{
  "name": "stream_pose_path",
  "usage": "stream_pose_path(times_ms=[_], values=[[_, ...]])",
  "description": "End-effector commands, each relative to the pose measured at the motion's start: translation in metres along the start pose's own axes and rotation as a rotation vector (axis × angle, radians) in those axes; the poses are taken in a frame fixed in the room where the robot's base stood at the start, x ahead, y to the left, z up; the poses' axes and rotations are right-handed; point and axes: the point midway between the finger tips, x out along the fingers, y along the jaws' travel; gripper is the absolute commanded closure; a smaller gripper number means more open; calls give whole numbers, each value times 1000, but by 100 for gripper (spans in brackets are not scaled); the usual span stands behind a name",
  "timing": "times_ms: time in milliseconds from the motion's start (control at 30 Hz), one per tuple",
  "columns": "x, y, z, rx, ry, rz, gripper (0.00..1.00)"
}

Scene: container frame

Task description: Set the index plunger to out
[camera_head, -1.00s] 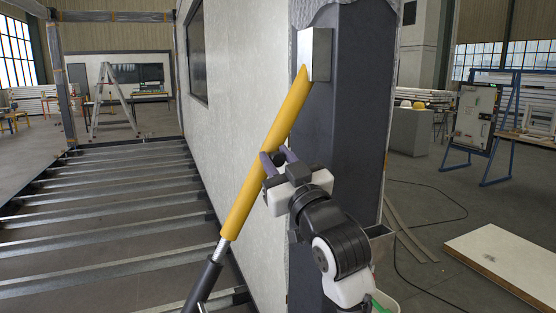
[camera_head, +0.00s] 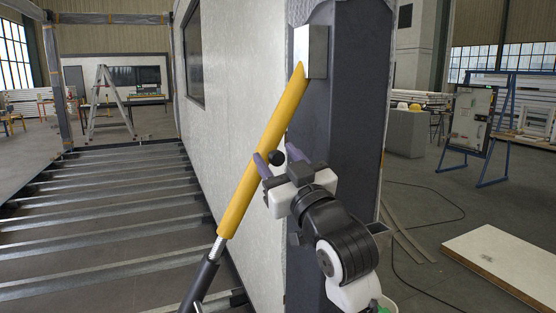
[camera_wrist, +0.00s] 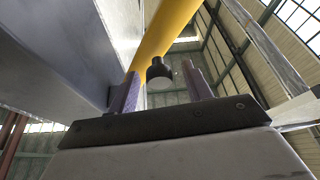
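The index plunger (camera_head: 277,158) is a black knob on the side of a slanted yellow tube (camera_head: 262,150). In the wrist view the knob (camera_wrist: 159,72) stands out from the yellow tube (camera_wrist: 168,28), between the two finger lines. My gripper (camera_head: 288,158) is open, with its purple fingers spread on either side of the knob. In the wrist view the fingers (camera_wrist: 160,92) stand apart, with a visible gap on each side of the knob. I cannot tell how far the plunger is pulled out.
The yellow tube meets a metal bracket (camera_head: 311,52) on a dark column (camera_head: 345,130). A black and threaded lower end (camera_head: 204,270) continues below it. A white wall panel (camera_head: 235,110) stands behind. Floor beams lie at left; a white board (camera_head: 510,262) lies at right.

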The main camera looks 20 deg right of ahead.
Motion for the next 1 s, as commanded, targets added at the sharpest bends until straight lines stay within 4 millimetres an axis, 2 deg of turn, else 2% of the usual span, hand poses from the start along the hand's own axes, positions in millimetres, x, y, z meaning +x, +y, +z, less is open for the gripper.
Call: stream_pose_path(times_ms=[233,367,800,1000], values=[[-2,0,0,0,0,0,51],[-15,0,2,0,2,1,51],[-110,0,4,-1,0,3,51],[-133,0,2,0,0,2,51]])
